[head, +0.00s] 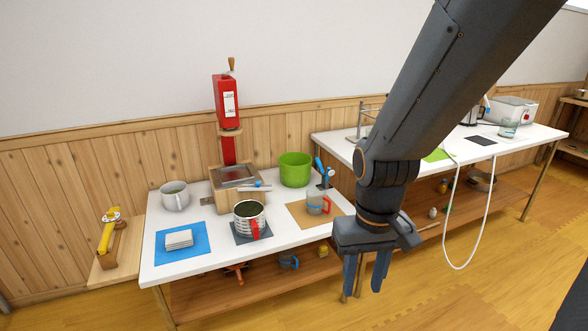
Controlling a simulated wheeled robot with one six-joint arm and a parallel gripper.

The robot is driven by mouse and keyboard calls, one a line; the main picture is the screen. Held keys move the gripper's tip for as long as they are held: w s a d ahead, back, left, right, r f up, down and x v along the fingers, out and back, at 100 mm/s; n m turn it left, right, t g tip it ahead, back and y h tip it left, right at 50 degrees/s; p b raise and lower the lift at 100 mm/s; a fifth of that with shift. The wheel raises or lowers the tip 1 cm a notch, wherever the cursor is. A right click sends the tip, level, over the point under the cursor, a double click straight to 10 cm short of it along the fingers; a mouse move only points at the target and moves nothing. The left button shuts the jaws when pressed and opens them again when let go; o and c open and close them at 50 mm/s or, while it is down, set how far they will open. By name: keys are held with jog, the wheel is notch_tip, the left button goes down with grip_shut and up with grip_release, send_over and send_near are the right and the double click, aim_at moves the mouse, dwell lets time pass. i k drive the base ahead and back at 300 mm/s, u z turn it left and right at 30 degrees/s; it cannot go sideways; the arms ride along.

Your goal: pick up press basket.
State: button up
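A slatted metal cylinder (241,221) with a red upright strip and dark green contents, which looks like the press basket, stands upright on a dark square mat (264,234) on the near white table (206,261). My gripper (363,291) hangs to the right of that table's right edge in the picture, with its fingers pointing down. The fingers are apart, and only the floor and a table leg show around them. The gripper is well to the right of the cylinder and does not touch it.
Around the cylinder are a blue mat (161,254) with white cloths, a clear jug (315,203) on a tan mat, a green pot (295,169), a grey pot (174,196) and a wooden stand (228,200) below a red device (227,103). A white cable (487,225) hangs at right.

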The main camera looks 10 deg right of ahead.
aim_at(249, 216)
jog(key=u, duration=0.05)
jog(key=k, duration=0.65)
jog(key=u, duration=0.9)
jog(key=i, duration=1.85)
jog(key=z, duration=1.05)
